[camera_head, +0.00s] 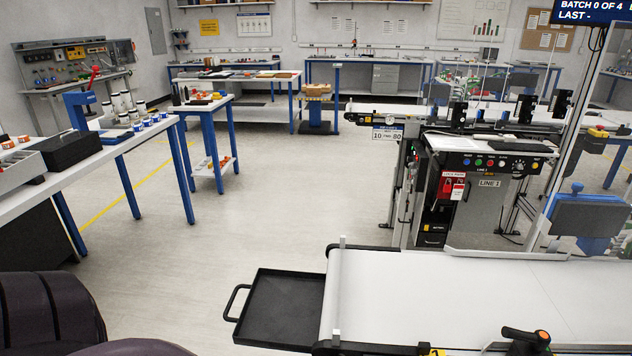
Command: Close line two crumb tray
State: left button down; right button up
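A black crumb tray (282,305) sticks out to the left from under the end of the near white belt conveyor (440,290). It is pulled out, looks empty, and has a loop handle (236,302) on its left side. Its right end is hidden under the belt. A yellow tag (435,352), partly cut off, on the near conveyor's front edge seems to read 2. Neither of my grippers is in view. Dark rounded shapes at the bottom left appear to be parts of my own body.
Open floor (270,215) lies left of the tray. A workbench (90,165) with bottles and bins stands at the left. A control panel (490,165) stands behind the near conveyor. A handle with an orange end (540,337) sits on its front edge.

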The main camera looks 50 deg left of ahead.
aim_at(282, 310)
jog(key=k+j+u, duration=0.15)
jog(key=j+u, duration=0.25)
jog(key=j, duration=0.3)
jog(key=k+j+u, duration=0.1)
jog(key=j+u, duration=0.35)
jog(key=j, duration=0.3)
